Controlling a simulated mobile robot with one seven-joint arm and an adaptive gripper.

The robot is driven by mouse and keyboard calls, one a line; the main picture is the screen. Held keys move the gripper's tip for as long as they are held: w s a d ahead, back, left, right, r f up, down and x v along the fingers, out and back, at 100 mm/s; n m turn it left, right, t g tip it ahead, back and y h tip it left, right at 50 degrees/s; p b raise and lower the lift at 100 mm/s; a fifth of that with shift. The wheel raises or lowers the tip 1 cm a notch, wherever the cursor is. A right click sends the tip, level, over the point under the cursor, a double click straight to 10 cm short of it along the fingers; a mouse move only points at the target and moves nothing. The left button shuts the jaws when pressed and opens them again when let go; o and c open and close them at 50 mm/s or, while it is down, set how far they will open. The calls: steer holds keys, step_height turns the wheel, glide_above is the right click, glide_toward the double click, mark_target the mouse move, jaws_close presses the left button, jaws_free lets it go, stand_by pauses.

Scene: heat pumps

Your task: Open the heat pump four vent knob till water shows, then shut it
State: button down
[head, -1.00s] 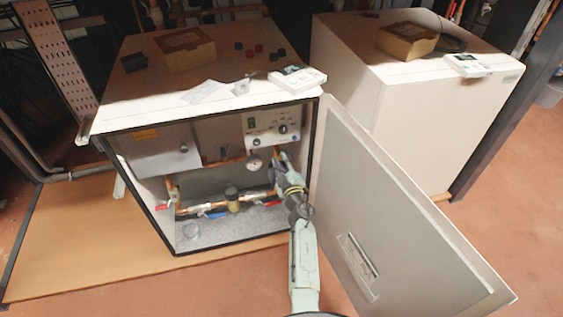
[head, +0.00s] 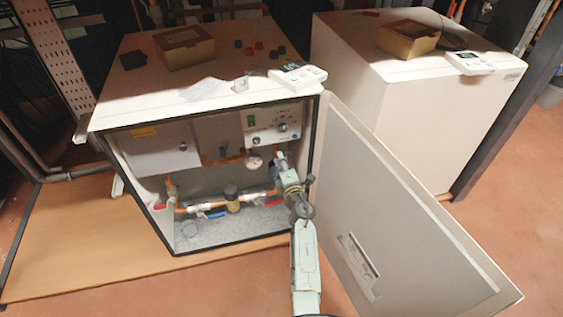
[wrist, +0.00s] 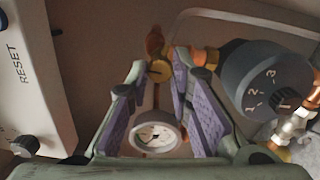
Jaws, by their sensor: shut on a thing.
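The open heat pump cabinet (head: 150,215) stands at the left centre in the head view. In the wrist view a small round brass vent knob (wrist: 158,71) sits between my fingertips, below a copper fitting (wrist: 155,40). My gripper (wrist: 159,68) is shut on it, its purple pads on either side. In the head view my gripper (head: 281,158) reaches into the cabinet's right side, under the control panel (head: 273,125); the knob is hidden there. A thin brown line runs down below the knob in the wrist view; I cannot tell whether it is pipe or water.
A pressure gauge (wrist: 155,134) lies below the knob, and a grey numbered dial (wrist: 262,85) stands close on the right. The white control box with RESET (wrist: 30,70) is on the left. The open door (head: 400,210) flanks my arm. A second closed cabinet (head: 430,130) stands at right.

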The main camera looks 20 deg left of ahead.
steer(key=shift+n, duration=0.6)
steer(key=c, duration=1.4)
jaws_free()
steer(key=shift+v, duration=3.8)
